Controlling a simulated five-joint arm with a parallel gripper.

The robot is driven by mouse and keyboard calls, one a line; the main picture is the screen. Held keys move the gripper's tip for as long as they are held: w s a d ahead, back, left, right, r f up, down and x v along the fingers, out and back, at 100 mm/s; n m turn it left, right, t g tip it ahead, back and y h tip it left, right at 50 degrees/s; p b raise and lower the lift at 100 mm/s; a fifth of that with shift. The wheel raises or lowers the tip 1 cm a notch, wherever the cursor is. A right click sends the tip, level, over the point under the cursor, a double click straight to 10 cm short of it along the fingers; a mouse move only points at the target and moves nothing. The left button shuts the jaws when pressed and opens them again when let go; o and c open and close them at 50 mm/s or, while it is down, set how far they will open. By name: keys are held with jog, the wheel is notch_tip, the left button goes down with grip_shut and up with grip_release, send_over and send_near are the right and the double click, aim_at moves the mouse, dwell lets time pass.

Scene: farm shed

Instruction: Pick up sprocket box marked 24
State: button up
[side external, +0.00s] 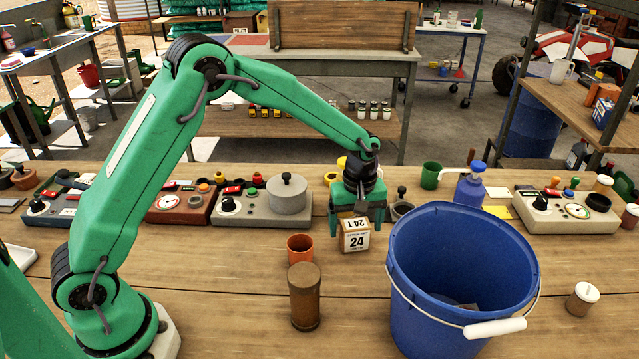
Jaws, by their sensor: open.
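The sprocket box (356,241) is a small tan cardboard box with white labels reading 24 on its front and top. It is on the wooden bench near the middle of the side view, just left of the blue bucket. My green gripper (357,222) is directly above and around it, pointing down and open. One finger shows at the left of the box and the other at its right. The gripper covers the box's rear part. I cannot tell whether the fingers touch it.
A large blue bucket (415,290) with a white-gripped handle stands close on the right. An orange cup (300,249) and a brown cylinder (304,298) stand to the left. A grey control box (243,207) and a blue pump bottle (469,188) are behind.

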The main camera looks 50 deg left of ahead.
aim_at(355, 236)
jog(key=shift+f, duration=1.85)
jog(key=c, duration=1.1)
